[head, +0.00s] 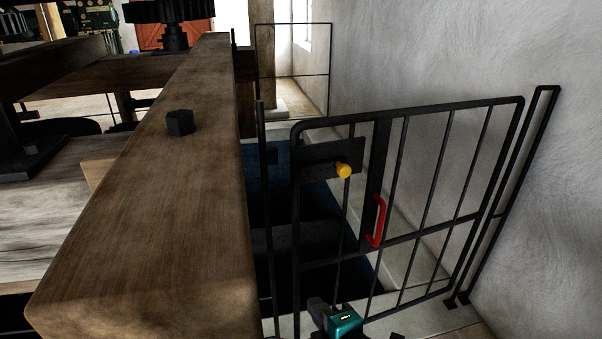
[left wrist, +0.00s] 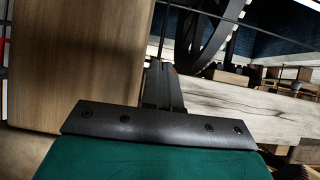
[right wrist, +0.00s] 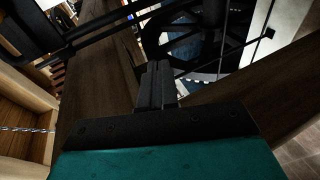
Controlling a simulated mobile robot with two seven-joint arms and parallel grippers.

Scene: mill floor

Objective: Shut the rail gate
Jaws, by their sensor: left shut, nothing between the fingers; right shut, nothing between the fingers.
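The rail gate (head: 410,239) is a black barred frame at the right of the head view. It carries a red handle (head: 379,222) and a yellow knob (head: 343,170) on a dark latch plate (head: 318,160). A gap shows between its left edge and a slim black post (head: 266,220); I cannot tell whether the latch is engaged. My right gripper (head: 318,304) is low in front of the gate, below the red handle. Its fingers are shut and empty in the right wrist view (right wrist: 156,84). My left gripper (left wrist: 162,86) is shut and empty, seen only in the left wrist view.
A thick wooden beam (head: 165,190) with a dark bolt head (head: 180,122) fills the left of the head view. A plaster wall (head: 430,55) stands at the right. A dark pit (head: 325,210) lies behind the gate, with a further black rail (head: 293,75) beyond.

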